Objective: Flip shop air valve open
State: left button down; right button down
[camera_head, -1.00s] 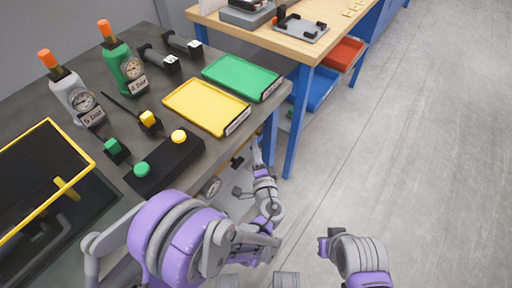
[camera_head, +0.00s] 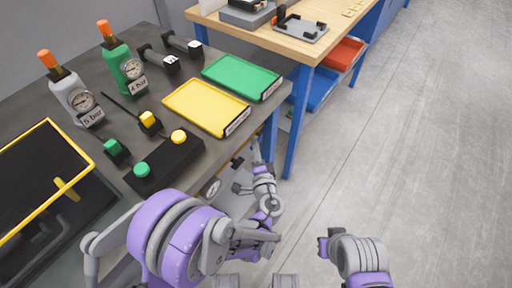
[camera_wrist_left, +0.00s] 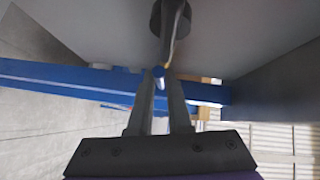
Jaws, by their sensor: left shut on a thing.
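My left gripper (camera_head: 257,152) is below the front edge of the grey bench, beside its blue leg. In the left wrist view its two fingers (camera_wrist_left: 160,84) are closed in around a slim lever with a blue tip (camera_wrist_left: 158,72). The lever hangs from a dark round fitting (camera_wrist_left: 170,16), which I take to be the air valve; the fingers hide part of it. In the head view the valve is small and mostly hidden by my arm and the bench. A round gauge (camera_head: 212,188) shows under the bench edge. My right gripper (camera_head: 324,246) is over the floor, its jaws unclear.
The bench carries a yellow tray (camera_head: 207,106), a green tray (camera_head: 242,77), a black button box (camera_head: 168,160) and two gauge bottles, grey (camera_head: 78,100) and green (camera_head: 123,72). A wooden table (camera_head: 270,36) stands behind. The floor at right is clear.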

pick_arm(q)
jog(key=shift+r+m+g+p, duration=0.25)
jog(key=shift+m+g+p, duration=0.15)
jog(key=shift+g+p, duration=0.1)
jog(key=c, duration=0.9)
grip_release()
jog(key=shift+o, duration=0.2)
jog(key=v, duration=1.1)
jog(key=shift+p, duration=0.3)
jog(key=shift+d, duration=0.1)
